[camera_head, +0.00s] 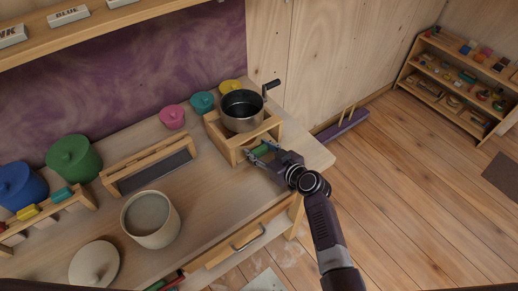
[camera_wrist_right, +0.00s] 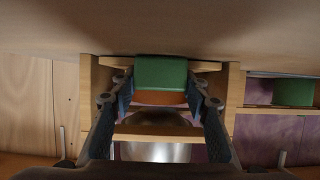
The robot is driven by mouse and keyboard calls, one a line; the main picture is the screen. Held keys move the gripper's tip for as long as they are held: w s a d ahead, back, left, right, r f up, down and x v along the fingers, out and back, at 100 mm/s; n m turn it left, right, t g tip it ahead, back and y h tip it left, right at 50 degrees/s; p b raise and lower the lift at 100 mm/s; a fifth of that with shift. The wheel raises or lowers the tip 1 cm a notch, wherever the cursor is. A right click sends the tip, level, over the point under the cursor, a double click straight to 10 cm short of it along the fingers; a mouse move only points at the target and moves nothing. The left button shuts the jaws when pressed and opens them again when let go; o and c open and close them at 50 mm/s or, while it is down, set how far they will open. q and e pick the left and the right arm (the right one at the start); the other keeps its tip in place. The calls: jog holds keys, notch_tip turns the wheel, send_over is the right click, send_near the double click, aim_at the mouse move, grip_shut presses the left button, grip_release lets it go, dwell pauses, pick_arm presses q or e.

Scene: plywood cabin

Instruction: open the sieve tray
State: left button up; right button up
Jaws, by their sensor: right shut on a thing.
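A wooden box (camera_head: 222,137) stands near the right end of the workbench, with a metal bowl (camera_head: 243,122) with a black crank set in its top. A green handle (camera_head: 262,149) shows low on the box's front side, where the sieve tray appears to be. My right gripper (camera_head: 260,152) reaches in from the right and is shut on this green handle. In the right wrist view the green handle (camera_wrist_right: 161,72) sits between the two fingers, framed by the wooden box. How far the tray is out cannot be told. My left gripper is not in view.
The workbench (camera_head: 205,215) also holds a beige pot (camera_head: 150,222), a wooden frame with a dark panel (camera_head: 155,172), and several colored lidded jars. A drawer (camera_head: 235,245) is in the bench front. A toy shelf (camera_head: 455,85) stands at the far right, with open floor before it.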

grip_shut()
jog(key=s+d, duration=0.2)
jog(key=s, duration=0.1)
jog(key=s+d, duration=0.3)
jog(key=s, duration=0.1)
jog(key=s+d+b, duration=0.1)
jog(key=s+d, duration=0.2)
jog(key=s, duration=0.1)
jog(key=shift+d, duration=0.1)
jog(key=o, duration=1.3)
grip_release()
jog(key=shift+o, duration=0.2)
jog(key=shift+s, duration=0.15)
jog(key=v, duration=1.2)
jog(key=shift+f, duration=0.1)
